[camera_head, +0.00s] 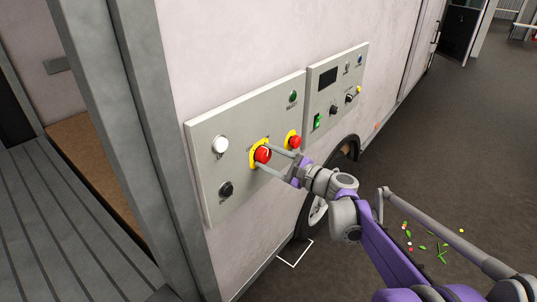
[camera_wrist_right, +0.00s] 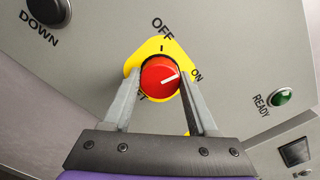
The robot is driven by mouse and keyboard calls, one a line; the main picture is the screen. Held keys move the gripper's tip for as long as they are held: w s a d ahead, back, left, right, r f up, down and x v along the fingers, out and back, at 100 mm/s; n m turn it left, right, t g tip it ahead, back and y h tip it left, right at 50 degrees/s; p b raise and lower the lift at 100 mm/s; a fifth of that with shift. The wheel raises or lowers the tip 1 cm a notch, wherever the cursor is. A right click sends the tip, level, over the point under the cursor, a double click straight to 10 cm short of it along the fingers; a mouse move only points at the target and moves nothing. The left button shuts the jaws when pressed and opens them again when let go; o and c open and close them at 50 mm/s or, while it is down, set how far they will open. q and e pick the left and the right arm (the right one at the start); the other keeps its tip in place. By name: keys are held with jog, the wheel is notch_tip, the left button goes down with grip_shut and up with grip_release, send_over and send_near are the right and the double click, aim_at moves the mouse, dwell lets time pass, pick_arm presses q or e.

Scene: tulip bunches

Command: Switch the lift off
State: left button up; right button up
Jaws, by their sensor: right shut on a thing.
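The lift's control panel (camera_head: 250,120) is grey and fixed to the pale wall. Its red rotary switch (camera_head: 262,155) sits on a yellow plate (camera_wrist_right: 163,47) marked OFF at the top and ON at the right. In the right wrist view the red switch (camera_wrist_right: 158,78) has a white line pointing right and slightly up, towards ON. My right gripper (camera_head: 270,156) is shut on the red switch, with one finger on each side of it. The lower lettering on the plate is partly hidden by a finger. My left gripper is not in view.
A second red control (camera_head: 294,142) on yellow is close beside my right gripper. A white button (camera_head: 220,145), a black button (camera_head: 226,189) and a green READY light (camera_head: 293,96) share the panel. Another panel (camera_head: 337,90) adjoins it. Leaves and petals (camera_head: 430,246) lie on the floor.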

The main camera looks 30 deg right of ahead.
jog(key=n+p, duration=0.2)
jog(key=n, duration=0.4)
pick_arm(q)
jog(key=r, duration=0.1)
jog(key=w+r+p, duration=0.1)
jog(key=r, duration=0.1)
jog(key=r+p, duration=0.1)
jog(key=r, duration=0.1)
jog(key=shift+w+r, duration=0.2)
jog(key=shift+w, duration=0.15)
pick_arm(e)
jog(key=n, duration=0.5)
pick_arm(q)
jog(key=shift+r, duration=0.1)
pick_arm(e)
jog(key=shift+n, duration=0.4)
jog(key=o, duration=1.4)
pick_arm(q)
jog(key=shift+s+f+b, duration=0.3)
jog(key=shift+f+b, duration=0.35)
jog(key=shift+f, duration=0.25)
pick_arm(e)
jog(key=v, duration=1)
jog(key=shift+s+d+f, duration=0.1)
jog(key=shift+s+d, duration=0.05)
jog(key=shift+s, duration=0.2)
